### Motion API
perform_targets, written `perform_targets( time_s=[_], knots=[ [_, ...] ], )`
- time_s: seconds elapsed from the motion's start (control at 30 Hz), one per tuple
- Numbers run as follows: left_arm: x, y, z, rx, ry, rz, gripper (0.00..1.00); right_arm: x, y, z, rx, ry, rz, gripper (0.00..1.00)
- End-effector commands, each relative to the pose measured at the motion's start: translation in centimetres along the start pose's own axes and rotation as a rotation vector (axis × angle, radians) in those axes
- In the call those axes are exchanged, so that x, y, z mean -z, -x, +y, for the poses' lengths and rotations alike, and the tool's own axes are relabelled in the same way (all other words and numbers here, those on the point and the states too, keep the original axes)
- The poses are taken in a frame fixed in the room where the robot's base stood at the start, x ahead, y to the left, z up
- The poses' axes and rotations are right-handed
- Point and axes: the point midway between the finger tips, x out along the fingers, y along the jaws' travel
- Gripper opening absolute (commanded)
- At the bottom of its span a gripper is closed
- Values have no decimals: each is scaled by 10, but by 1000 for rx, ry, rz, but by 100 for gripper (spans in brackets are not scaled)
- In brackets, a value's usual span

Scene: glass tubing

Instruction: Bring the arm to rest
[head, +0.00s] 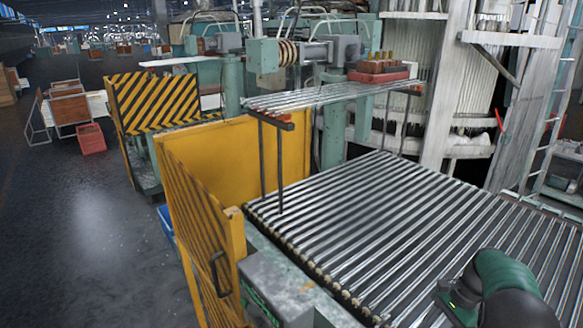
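A part of my arm, green and black, shows at the lower right of the head view, over the roller bed (420,215). No gripper fingers show on it. My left gripper is not in view, and neither is my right gripper. Several thin glass tubes (335,94) appear to lie side by side across a raised rack (276,121) above the far left part of the roller bed. Nothing is seen held.
A yellow panel (228,155) and a striped yellow gate (190,235) stand left of the bed. Behind are green machines (265,53) and a red tray (378,75) on a stand. A white column (445,95) rises at the back right. The floor (95,240) at left is open.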

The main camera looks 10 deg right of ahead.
Motion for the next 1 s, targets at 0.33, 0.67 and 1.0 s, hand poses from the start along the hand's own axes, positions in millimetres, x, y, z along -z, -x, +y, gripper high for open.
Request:
perform_targets(
  time_s=[0.33,0.67,1.0],
  knots=[
    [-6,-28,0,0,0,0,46,-42,-40,-6,-27,236,105,46],
    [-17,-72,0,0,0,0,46,-115,-112,14,-77,721,282,46],
    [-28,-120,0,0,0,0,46,-197,-203,84,-120,1475,496,46]
  ],
)
